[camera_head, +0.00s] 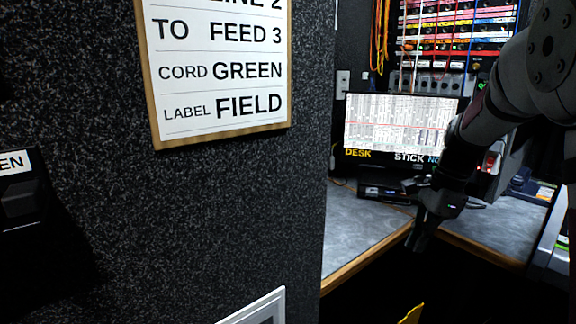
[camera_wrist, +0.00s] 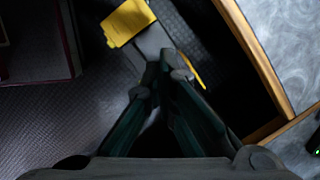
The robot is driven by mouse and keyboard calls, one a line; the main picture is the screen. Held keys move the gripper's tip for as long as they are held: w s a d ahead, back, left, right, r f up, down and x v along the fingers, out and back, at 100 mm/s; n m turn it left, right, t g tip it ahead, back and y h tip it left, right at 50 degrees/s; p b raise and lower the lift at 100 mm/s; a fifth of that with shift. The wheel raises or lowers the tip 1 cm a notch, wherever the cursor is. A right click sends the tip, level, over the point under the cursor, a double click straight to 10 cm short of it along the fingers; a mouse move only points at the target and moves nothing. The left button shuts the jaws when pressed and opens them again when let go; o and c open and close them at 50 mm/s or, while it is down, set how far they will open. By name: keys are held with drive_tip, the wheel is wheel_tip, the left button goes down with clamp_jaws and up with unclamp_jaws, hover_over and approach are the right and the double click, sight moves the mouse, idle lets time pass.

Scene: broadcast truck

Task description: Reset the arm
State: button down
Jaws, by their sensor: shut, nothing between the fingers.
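My gripper (camera_head: 424,232) hangs at the end of my dark arm at the right of the head view, pointing down near the front edge of the grey desk (camera_head: 358,226). In the wrist view my gripper (camera_wrist: 165,72) shows its two fingers close together at the tips, with nothing held. Below the fingers are the dark ribbed floor (camera_wrist: 60,122) and a yellow object (camera_wrist: 128,22) on a grey piece, apart from the fingers.
A speckled dark wall (camera_head: 230,210) with a framed sign (camera_head: 220,70) fills the left. A lit monitor (camera_head: 400,124) stands behind the desk, under a patch panel (camera_head: 455,35) with coloured rows. The wooden desk edge (camera_wrist: 250,50) runs close to the right of my fingers.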

drive_tip(key=s+a+r+n, duration=0.4)
drive_tip(key=s+n, duration=0.1)
drive_tip(key=s, duration=0.5)
drive_tip(key=s+a+r+n, duration=0.4)
drive_tip(key=s+r+n, duration=0.1)
drive_tip(key=s, duration=0.5)
drive_tip(key=s+a+f+n+h, duration=0.15)
drive_tip(key=s+n, duration=0.25)
drive_tip(key=s, duration=0.5)
drive_tip(key=s+f+n+h, duration=0.1)
drive_tip(key=s+f+n, duration=0.2)
drive_tip(key=s+n, duration=0.35)
wheel_tip(320, 180, up, 26)
drive_tip(key=s+m+t+p, duration=0.1)
drive_tip(key=t+p, duration=0.2)
drive_tip(key=p, duration=2.1)
drive_tip(key=shift+s+d+r+m+t, duration=0.15)
drive_tip(key=shift+s+d+m+t, duration=0.1)
drive_tip(key=shift+m+t, duration=0.15)
drive_tip(key=shift+w, duration=0.1)
